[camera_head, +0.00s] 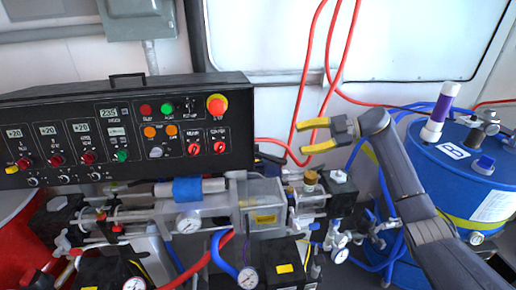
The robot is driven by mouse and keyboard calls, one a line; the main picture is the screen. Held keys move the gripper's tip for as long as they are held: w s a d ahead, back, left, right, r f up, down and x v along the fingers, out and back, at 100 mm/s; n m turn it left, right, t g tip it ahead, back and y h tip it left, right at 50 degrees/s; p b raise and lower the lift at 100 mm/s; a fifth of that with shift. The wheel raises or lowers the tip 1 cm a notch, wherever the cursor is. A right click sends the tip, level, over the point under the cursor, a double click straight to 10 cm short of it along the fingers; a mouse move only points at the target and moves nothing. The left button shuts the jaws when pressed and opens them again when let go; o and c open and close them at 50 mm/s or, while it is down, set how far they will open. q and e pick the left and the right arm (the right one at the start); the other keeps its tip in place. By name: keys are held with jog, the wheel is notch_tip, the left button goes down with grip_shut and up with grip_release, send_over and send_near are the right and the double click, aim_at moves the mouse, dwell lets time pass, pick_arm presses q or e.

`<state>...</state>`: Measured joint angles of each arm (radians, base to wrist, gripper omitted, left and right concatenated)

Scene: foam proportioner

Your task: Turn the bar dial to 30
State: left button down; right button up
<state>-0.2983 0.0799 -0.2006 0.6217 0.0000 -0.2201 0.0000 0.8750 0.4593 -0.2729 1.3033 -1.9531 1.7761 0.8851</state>
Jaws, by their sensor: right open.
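A black control panel (130,175) stands at the left. It has several small displays, three of which read about +20, with red knobs below them: left (25,161), middle (57,159) and right (88,157). A green knob (121,155) sits under a display (109,112) that seems to read 235. The labels are too small to tell which knob is the bar dial. My right gripper (306,136) has yellow fingertips and is open and empty. It is in the air right of the panel, apart from it. My left gripper is not in view.
A red emergency button (216,102) sits at the panel's upper right. Pumps, gauges (188,223) and hoses fill the space below. A blue drum (465,175) stands at the right. Red hoses (349,45) hang behind my right gripper. Space before the panel's face looks clear.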

aim_at(256, 149)
jog(key=x, duration=1.4)
jog(key=shift+a, duration=0.35)
jog(key=shift+w, duration=0.15)
grip_shut()
